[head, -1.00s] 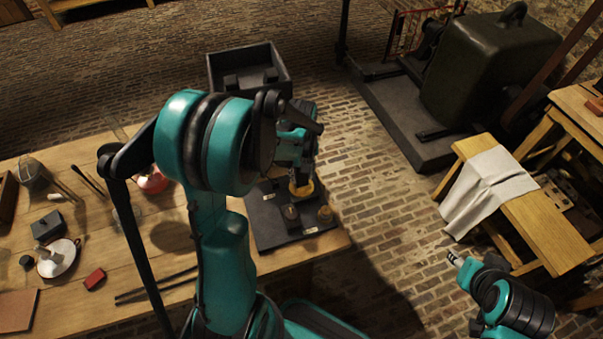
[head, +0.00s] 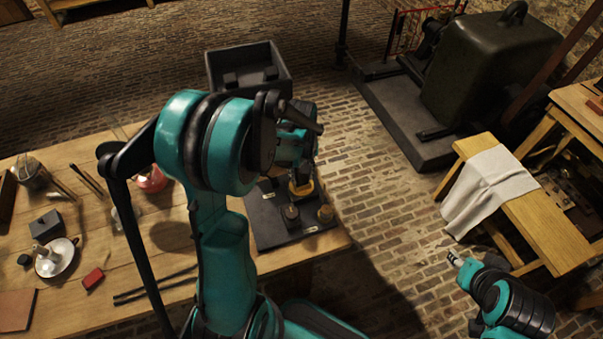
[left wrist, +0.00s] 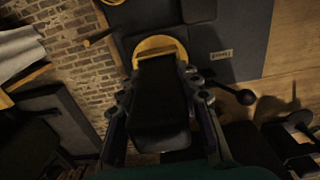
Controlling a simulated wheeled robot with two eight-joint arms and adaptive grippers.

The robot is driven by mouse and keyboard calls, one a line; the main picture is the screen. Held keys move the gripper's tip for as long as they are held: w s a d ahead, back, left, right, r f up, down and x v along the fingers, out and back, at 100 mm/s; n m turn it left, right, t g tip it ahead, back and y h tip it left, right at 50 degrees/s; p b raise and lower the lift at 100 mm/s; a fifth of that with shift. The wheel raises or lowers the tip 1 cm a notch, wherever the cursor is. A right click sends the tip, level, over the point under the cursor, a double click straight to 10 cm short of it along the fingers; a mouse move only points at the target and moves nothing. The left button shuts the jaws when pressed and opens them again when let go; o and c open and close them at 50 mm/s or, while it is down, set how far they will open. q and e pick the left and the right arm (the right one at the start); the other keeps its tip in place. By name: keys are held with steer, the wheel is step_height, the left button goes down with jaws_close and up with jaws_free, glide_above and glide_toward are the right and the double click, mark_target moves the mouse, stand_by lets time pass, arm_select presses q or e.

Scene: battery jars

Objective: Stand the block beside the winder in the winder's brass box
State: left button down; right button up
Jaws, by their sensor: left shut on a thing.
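My left gripper (left wrist: 162,112) is shut on a dark block (left wrist: 160,95), which fills the space between its fingers in the left wrist view. The block's far end meets a yellow brass rim (left wrist: 160,42), the brass box; I cannot tell whether it is inside or just above it. In the head view the brass box (head: 304,189) shows on a dark board (head: 268,228), below my left gripper (head: 300,172), and my arm hides much around it. I cannot make out the winder clearly. My right gripper (head: 454,257) is far off at the right, too small to judge.
Two small round pieces, one dark (head: 290,214) and one brass (head: 325,213), stand on the board's near part. A grey open crate (head: 285,70) lies beyond.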

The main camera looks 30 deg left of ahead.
arm_select(q)
steer(key=shift+f, duration=0.25)
steer(key=c, duration=1)
jaws_free()
steer(key=shift+r, duration=0.1)
step_height(320, 180, up, 12)
steer(key=shift+f, duration=0.1)
